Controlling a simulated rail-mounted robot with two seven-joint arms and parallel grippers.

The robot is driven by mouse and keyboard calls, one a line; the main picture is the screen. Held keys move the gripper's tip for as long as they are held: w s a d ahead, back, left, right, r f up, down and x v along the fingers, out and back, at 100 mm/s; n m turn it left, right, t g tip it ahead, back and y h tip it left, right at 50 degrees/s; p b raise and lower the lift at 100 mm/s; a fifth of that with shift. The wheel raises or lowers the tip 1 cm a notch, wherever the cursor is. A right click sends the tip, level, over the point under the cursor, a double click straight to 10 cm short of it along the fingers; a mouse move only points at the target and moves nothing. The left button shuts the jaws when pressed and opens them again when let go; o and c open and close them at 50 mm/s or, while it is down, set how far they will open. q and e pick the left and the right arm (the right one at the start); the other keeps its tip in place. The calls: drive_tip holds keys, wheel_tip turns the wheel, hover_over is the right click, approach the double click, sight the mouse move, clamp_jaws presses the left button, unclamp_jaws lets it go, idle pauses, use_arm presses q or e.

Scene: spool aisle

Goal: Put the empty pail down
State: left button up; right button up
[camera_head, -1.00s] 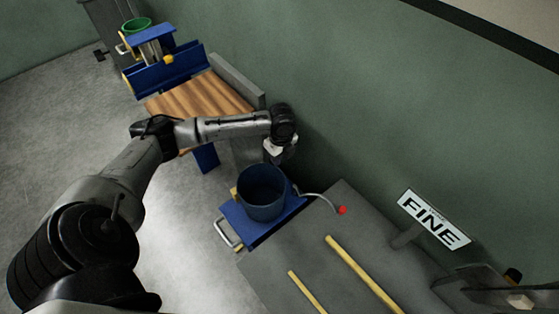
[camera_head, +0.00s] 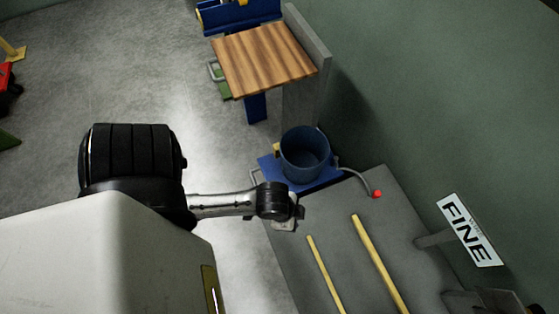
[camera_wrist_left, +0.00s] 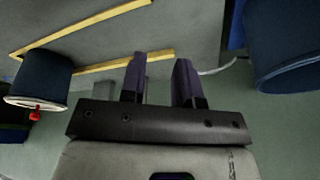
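A dark blue pail (camera_head: 305,155) stands upright on a blue platform (camera_head: 268,168) in the head view; its open top shows no contents. My left gripper (camera_head: 286,222) is below the pail in the picture, apart from it, above the grey bench. In the left wrist view my left gripper (camera_wrist_left: 160,75) has its two fingers spread with nothing between them. A blue pail (camera_wrist_left: 288,55) is cut off at the right edge there, clear of the fingers. Another dark blue pail (camera_wrist_left: 42,75) shows at the left of that view. My right gripper is not in view.
The grey bench (camera_head: 335,225) carries two yellow strips (camera_head: 380,265). A grey cable with a red end (camera_head: 377,194) lies beside the platform. A "FINE" sign (camera_head: 470,230) stands by the wall. A wood-slatted table (camera_head: 262,60) is beyond the pail. Floor at left is open.

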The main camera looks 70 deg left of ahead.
use_arm(q)
drive_tip(key=s+n, duration=0.1)
drive_tip(key=s+a+r+n+y, duration=0.1)
drive_tip(key=s+n, duration=0.1)
drive_tip(key=shift+s+a+r, duration=0.1)
drive_tip(key=shift+s+r, duration=0.05)
drive_tip(key=shift+r, duration=0.05)
